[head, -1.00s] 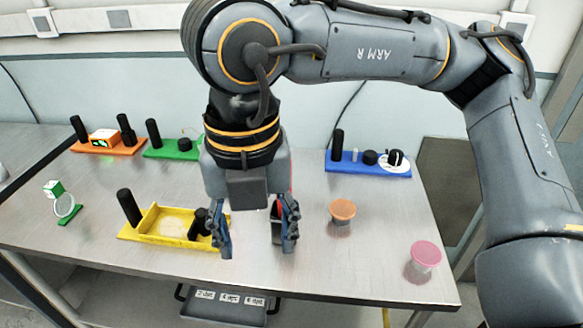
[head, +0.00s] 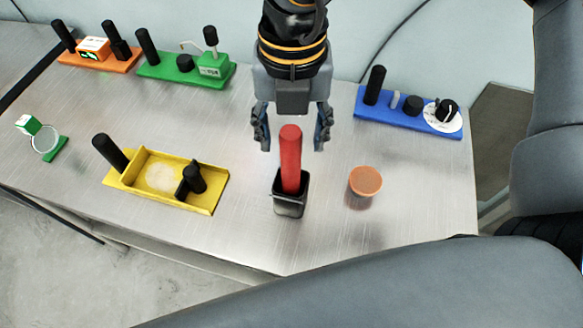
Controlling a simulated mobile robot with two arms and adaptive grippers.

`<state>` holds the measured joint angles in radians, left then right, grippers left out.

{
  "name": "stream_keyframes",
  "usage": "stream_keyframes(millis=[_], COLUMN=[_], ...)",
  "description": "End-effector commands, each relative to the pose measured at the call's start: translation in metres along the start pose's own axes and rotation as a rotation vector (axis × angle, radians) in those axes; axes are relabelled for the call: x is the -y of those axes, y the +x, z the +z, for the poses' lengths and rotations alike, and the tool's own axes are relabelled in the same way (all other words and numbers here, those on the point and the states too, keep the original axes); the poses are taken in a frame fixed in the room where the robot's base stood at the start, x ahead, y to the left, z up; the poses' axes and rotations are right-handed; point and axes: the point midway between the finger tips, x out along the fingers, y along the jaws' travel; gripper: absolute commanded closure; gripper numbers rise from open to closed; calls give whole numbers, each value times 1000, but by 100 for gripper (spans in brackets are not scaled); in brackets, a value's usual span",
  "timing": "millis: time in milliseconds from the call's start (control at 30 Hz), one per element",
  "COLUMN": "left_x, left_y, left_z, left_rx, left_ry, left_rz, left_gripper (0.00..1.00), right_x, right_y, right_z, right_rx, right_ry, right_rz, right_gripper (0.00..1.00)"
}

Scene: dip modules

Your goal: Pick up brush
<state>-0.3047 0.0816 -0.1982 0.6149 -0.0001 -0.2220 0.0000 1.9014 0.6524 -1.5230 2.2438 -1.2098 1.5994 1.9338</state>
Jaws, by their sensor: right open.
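A red handle (head: 290,165) stands upright in a small black square holder (head: 290,197) near the middle of the table. It looks like the brush; its lower end is hidden inside the holder. My right gripper (head: 292,145) points down with its fingers spread. In the picture one finger is on each side of the handle's top, with a gap on both sides. I cannot tell whether the fingers are level with the handle or behind it. My left gripper is not in view.
An orange-topped cup (head: 365,182) stands just right of the holder. A yellow tray module (head: 208,203) lies to the left. Blue (head: 392,112), green (head: 160,72) and orange (head: 125,64) modules line the back. A small green stand (head: 58,148) holds a round lens at far left.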

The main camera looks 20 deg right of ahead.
Motion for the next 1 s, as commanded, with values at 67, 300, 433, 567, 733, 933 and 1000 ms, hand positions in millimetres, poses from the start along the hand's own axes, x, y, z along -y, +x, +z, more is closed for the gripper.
stream_keyframes(millis=[67,300,433,567,733,933,1000], left_x=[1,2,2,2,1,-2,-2], left_y=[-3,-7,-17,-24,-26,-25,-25], left_z=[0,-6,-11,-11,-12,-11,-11], left_rx=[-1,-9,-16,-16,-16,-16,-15], left_ry=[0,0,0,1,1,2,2], left_rz=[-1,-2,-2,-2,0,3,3], left_gripper=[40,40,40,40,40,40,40], right_x=[0,0,-1,-2,-3,-3,-3], right_y=[12,29,43,63,78,79,79], right_z=[0,1,4,7,7,8,8], right_rx=[-2,-1,-3,-4,-1,0,0], right_ry=[1,2,1,0,1,1,1], right_rz=[-3,-1,-3,-3,0,0,0], right_gripper=[43,43,43,43,43,43,53])
